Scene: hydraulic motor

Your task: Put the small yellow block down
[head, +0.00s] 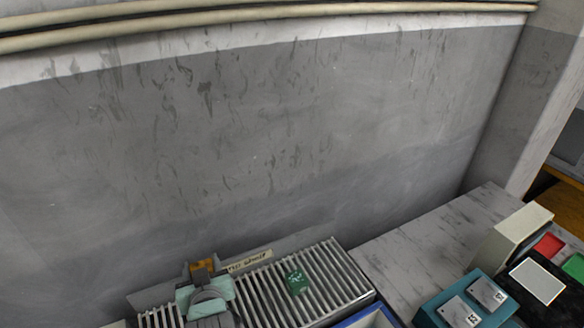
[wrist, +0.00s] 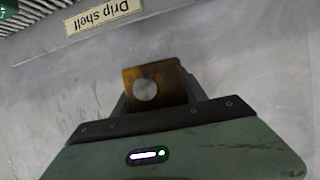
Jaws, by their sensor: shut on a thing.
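The small yellow block (wrist: 172,74) shows in the wrist view as an orange-brown square face with a round grey spot. My gripper (wrist: 160,102) is shut on it, with dark finger parts showing at its sides and below. In the head view the block (head: 203,265) is at the bottom, left of centre, just beyond my gripper (head: 201,277), which partly hides it. Whether the block touches anything beneath it cannot be told.
A slatted rack (head: 328,265) lies under and right of my gripper. A "Drip shelf" label (wrist: 103,16) is at its wall-side edge. A green block (head: 297,281) sits on the slats. A teal tray (head: 431,313) with cards stands at lower right. A grey wall (head: 280,130) rises behind.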

